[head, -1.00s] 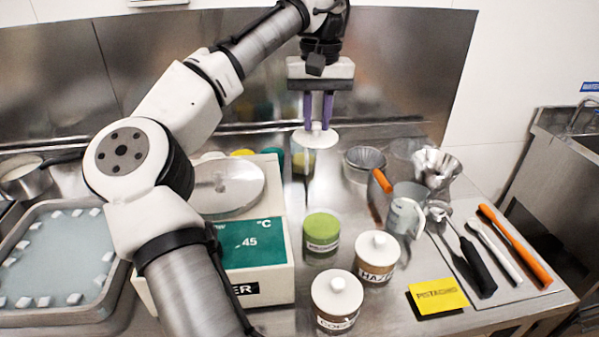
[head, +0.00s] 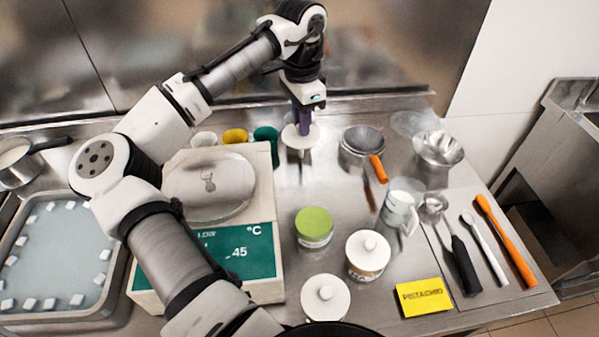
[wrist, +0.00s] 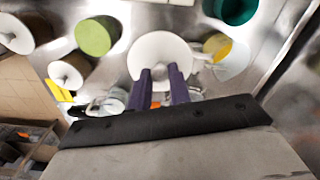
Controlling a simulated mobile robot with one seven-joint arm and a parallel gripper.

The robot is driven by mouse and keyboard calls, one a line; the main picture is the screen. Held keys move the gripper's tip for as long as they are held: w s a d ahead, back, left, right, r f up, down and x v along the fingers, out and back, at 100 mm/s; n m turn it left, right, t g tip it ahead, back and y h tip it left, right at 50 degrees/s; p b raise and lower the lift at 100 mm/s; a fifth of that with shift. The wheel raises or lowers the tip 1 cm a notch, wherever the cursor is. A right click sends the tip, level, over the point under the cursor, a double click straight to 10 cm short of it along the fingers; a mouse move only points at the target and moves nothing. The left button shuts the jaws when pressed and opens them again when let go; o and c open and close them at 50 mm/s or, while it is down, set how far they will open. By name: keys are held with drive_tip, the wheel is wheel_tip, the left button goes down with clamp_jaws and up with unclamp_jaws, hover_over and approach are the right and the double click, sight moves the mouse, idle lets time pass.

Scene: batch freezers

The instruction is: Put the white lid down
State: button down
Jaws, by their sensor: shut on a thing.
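My gripper (head: 302,126) is shut on the knob of the round white lid (head: 290,141) near the back of the steel counter. The lid is roughly level, low over the counter; I cannot tell if it touches. In the wrist view, the purple fingers (wrist: 161,73) overlap the white lid (wrist: 150,45). A container with yellow in it (wrist: 216,46) is close beside the lid there; my gripper seems to hide it in the head view.
A teal cup (head: 265,143) and the scale box (head: 262,240) stand left of the lid. A metal bowl with an orange handle (head: 362,142) is to its right. A green-topped jar (head: 314,226) and white-lidded jars (head: 367,250) stand nearer. Bare counter lies between.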

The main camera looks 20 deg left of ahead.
wheel_tip(320, 180, down, 16)
drive_tip(key=b, duration=1.3)
drive_tip(key=shift+f+b, duration=0.15)
drive_tip(key=shift+b, duration=0.25)
drive_tip(key=shift+f, duration=0.15)
drive_tip(key=c, duration=1.3)
unclamp_jaws()
wheel_tip(320, 180, up, 12)
drive_tip(key=p, duration=1.1)
drive_tip(key=shift+r, duration=0.2)
